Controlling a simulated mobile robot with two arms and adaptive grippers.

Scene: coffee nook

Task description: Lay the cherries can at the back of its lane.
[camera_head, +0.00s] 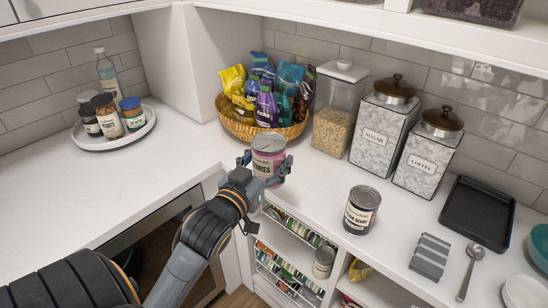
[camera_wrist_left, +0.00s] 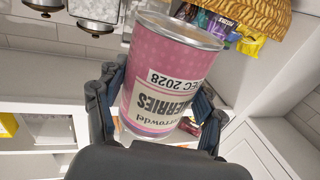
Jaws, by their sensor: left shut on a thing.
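The pink cherries can (camera_head: 268,158) is upright in my left gripper (camera_head: 264,163), above the counter's front edge in the head view. In the left wrist view the can (camera_wrist_left: 170,75) fills the middle, with its label upside down and the fingers on both sides of it. Below the counter, a pull-out rack (camera_head: 285,262) with wire rails holds several cans lying in lanes. Its far part is partly hidden by my arm and the counter. The right gripper does not show.
A dark can (camera_head: 361,210) stands on the counter right of the rack. A basket of bags (camera_head: 238,128) stands behind the held can. Sugar (camera_head: 382,130) and coffee (camera_head: 428,155) canisters stand at the back right.

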